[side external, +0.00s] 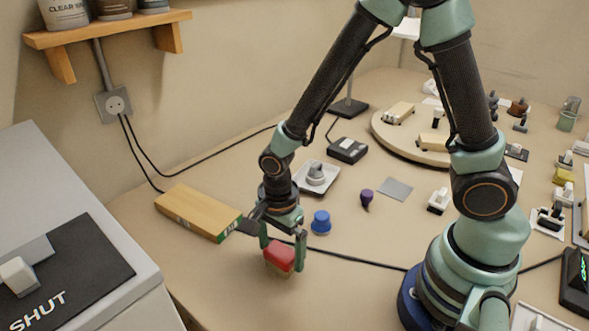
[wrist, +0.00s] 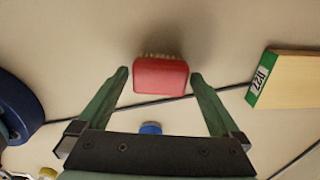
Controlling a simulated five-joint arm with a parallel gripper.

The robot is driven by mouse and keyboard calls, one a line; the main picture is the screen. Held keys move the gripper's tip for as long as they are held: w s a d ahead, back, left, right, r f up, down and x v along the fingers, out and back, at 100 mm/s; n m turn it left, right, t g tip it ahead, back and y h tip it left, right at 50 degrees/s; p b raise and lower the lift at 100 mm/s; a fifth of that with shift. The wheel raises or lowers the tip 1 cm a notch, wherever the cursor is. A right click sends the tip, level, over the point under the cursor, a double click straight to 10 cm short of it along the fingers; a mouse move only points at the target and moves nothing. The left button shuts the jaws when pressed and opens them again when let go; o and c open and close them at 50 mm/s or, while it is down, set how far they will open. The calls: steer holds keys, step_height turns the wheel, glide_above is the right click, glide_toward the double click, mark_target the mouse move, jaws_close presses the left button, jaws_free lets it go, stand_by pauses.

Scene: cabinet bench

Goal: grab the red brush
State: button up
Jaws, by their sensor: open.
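The red brush (side external: 280,254) has a red back on top and pale bristles below. It stands on the bench at the front, beneath my gripper (side external: 284,250). In the wrist view the red brush (wrist: 160,76) lies between the tips of my gripper (wrist: 160,78), with a narrow gap showing at each side. The fingers are open, one on either side of it. In the side view one finger partly overlaps the brush's right edge.
A blue knob-like piece (side external: 321,222) stands just behind my gripper. A wooden block with a green end (side external: 198,212) lies to the left. A dark cable (side external: 350,257) runs across the bench behind the brush. A white cabinet (side external: 120,290) stands at front left.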

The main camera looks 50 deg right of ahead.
steer(key=shift+f, duration=0.35)
steer(key=c, duration=1.2)
steer(key=shift+r, duration=0.2)
